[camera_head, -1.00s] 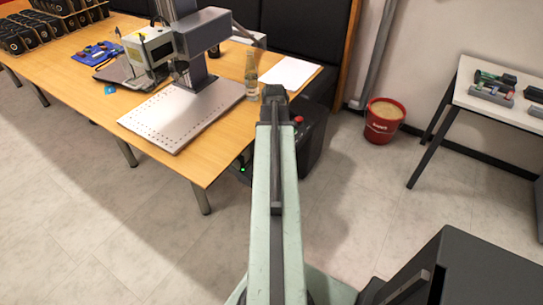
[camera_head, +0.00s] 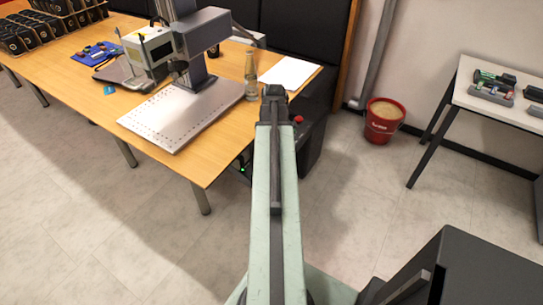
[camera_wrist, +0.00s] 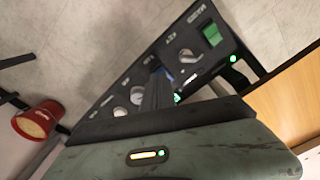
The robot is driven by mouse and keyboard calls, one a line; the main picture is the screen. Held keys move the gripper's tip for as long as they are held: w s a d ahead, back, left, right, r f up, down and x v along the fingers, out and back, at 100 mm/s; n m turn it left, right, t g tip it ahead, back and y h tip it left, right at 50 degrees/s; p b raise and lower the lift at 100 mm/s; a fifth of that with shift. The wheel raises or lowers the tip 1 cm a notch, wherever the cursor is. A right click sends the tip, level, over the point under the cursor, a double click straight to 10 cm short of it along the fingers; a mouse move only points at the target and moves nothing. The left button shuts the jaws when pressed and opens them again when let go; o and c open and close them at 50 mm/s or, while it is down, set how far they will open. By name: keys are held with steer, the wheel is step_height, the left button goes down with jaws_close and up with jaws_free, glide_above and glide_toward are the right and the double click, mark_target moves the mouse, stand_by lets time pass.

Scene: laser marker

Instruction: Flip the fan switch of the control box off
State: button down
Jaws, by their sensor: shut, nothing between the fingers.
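The wooden table (camera_head: 222,152) borders the box on the left, carrying the laser marker's metal plate (camera_head: 180,119), a bottle (camera_head: 250,78) and paper (camera_head: 290,72). A red bucket (camera_head: 382,124) and a white side table (camera_head: 459,88) stand to the right. Floor between is clear.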

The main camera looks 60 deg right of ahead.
steer(key=shift+f+b, duration=0.9)
stand_by(0.3)
step_height(320, 180, up, 7)
steer(key=p, duration=0.7)
